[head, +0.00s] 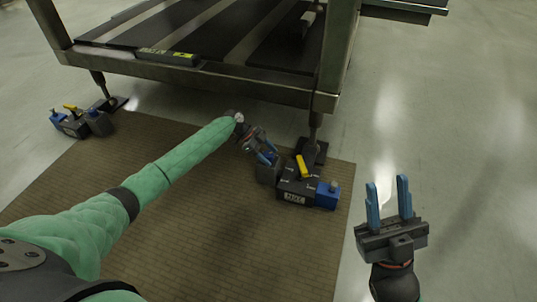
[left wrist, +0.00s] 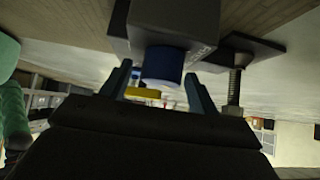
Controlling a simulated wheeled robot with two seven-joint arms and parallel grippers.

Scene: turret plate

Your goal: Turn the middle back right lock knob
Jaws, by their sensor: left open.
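A dark lock block (head: 297,190) stands on the floor mat by the right front foot of the turret plate frame. It has a yellow handle (head: 302,166) on top and a blue knob (head: 328,190) on its right end. My left gripper (head: 268,157) is at the block's left end and hides part of it. In the left wrist view a blue round knob (left wrist: 163,66) shows between the open fingers, with a yellow part (left wrist: 143,93) beside it. I cannot tell whether the fingers touch the knob. My right gripper (head: 387,183) is open and empty, right of the block.
A second lock block (head: 73,126) with a yellow handle stands by the left foot. The metal frame (head: 200,75) rises behind both blocks.

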